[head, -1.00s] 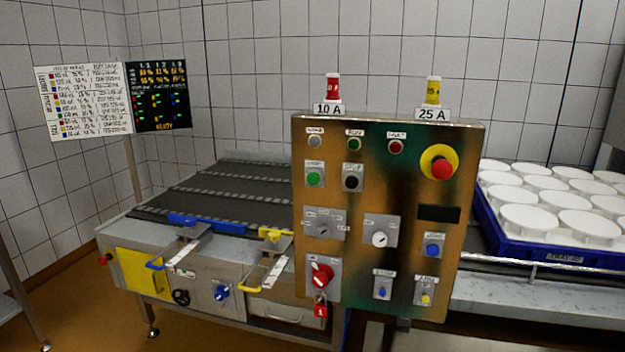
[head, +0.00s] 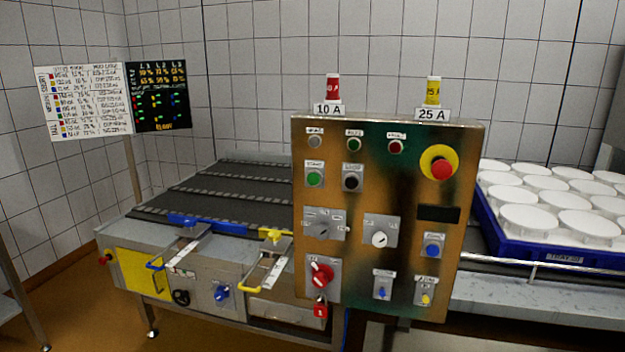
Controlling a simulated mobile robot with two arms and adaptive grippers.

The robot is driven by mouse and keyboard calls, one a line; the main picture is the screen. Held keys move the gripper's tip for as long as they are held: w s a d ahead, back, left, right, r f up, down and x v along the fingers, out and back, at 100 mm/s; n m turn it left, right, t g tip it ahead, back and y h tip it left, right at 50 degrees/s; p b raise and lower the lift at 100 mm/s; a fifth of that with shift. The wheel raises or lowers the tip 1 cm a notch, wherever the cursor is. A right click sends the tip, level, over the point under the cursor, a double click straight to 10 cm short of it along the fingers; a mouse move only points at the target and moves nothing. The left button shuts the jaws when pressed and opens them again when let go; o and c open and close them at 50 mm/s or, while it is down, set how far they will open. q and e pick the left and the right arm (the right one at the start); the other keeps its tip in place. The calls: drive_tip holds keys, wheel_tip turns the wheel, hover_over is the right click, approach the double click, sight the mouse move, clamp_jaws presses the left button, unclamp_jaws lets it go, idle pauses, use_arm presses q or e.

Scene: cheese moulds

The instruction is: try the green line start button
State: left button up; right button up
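The control panel (head: 375,280) is a brass-coloured upright box in the middle of the head view. The green start button (head: 314,179) sits on a grey plate at its upper left, with a small label above it. A black button (head: 352,183) is just to its right. A red mushroom button on a yellow ring (head: 441,168) is at the upper right. A dark green lamp (head: 354,144) and a dark red lamp (head: 396,147) are in the top row, beside a greyish lamp (head: 314,141). Neither gripper is in view.
A red switch (head: 320,274) with a red padlock (head: 319,311) is at the panel's lower left. A conveyor (head: 225,190) with blue and yellow handled parts stands left. A blue tray (head: 530,250) of white moulds stands right. A chart and display (head: 157,95) are far left.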

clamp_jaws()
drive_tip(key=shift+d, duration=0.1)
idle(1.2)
